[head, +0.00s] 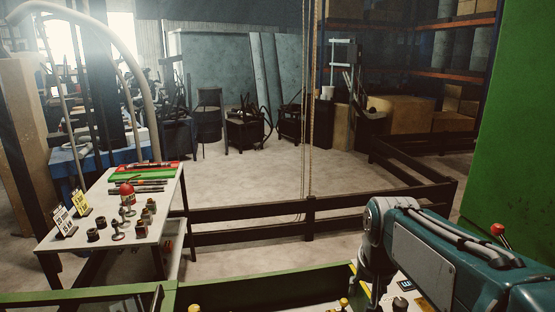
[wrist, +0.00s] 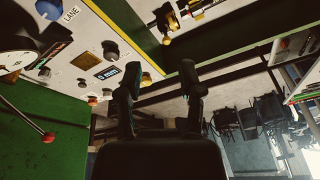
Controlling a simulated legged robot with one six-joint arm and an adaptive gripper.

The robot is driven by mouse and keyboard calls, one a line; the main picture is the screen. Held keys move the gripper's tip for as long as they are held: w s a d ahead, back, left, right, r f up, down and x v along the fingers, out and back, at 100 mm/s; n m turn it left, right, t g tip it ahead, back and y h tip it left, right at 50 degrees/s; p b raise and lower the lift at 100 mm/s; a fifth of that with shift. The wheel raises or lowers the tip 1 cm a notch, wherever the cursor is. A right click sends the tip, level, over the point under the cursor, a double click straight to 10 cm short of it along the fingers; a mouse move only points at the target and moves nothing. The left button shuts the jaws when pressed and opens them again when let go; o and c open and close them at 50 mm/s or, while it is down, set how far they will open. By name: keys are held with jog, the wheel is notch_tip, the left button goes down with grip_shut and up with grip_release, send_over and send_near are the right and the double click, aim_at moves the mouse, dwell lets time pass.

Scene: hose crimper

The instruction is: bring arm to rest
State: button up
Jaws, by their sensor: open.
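My arm, teal and grey, reaches in from the right edge of the head view and bends down at its grey joint near the lower middle. In the head view my gripper is not clearly visible. In the wrist view the two dark fingers of my gripper (wrist: 157,80) stand apart with nothing between them. Beyond the fingers is a pale control panel (wrist: 82,65) with dark knobs and a small display (wrist: 107,72). I cannot tell how far the fingers are from the panel, but no contact shows.
A dark railing (head: 250,212) crosses the middle. A green machine wall (head: 515,130) with a red-knobbed lever (head: 498,229) stands at right, close to my arm. Open floor lies behind the railing.

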jog(key=s+a+f+n+t, duration=0.1)
jog(key=s+n+t, duration=0.1)
jog(key=s, duration=1.3)
jog(key=shift+s+f+n+t, duration=0.3)
jog(key=shift+s+n, duration=0.05)
jog(key=shift+n, duration=0.25)
